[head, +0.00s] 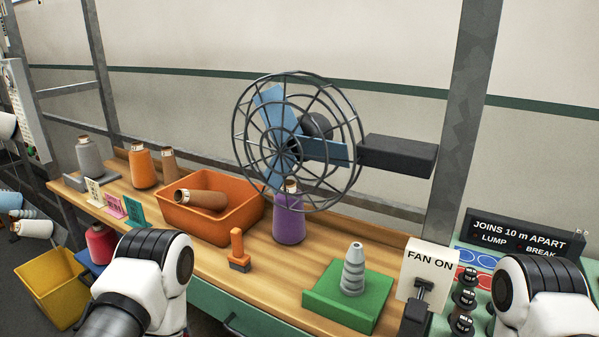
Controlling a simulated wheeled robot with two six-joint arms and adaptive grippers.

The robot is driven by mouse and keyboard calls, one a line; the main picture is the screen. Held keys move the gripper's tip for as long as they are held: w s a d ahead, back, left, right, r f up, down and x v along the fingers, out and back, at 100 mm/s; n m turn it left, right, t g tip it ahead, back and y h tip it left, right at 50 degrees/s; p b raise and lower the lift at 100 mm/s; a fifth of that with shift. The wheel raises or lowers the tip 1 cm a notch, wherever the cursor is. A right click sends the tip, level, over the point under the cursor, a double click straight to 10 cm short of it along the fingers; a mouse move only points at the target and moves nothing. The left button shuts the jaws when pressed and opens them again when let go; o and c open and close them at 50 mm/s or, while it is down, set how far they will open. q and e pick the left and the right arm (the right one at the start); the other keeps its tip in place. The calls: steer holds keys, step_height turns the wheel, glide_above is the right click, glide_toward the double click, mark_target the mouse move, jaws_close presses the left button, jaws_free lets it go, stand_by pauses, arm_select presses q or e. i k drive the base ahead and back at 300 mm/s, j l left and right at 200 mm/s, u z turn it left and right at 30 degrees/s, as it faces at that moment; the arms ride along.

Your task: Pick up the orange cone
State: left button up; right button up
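The orange cone (141,167) stands upright on the wooden shelf at the back left, with a brown tip at its top. A grey cone stands to its left and a brown cone (169,164) stands close on its right, partly behind the orange tray. Only white and black links of my two arms show, at the lower left and lower right. Neither gripper is in view. Nothing touches the orange cone except the shelf under it, as far as I can see.
An orange tray (172,215) holds a brown cone lying on its side. Small cards (115,206) stand in front of the orange cone. A caged fan (297,142) hangs over a purple cone (289,222). A green block (318,301) holds a grey ribbed piece. A yellow bin (38,290) is lower left.

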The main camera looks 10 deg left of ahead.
mark_target(144, 177)
steer(key=k+u, duration=0.25)
steer(key=u, duration=0.2)
steer(key=k+u, duration=0.2)
steer(key=u, duration=0.25)
steer(key=i+l+u, duration=0.1)
steer(key=u, duration=0.15)
steer(key=i+l+u, duration=0.3)
steer(key=j, duration=0.1)
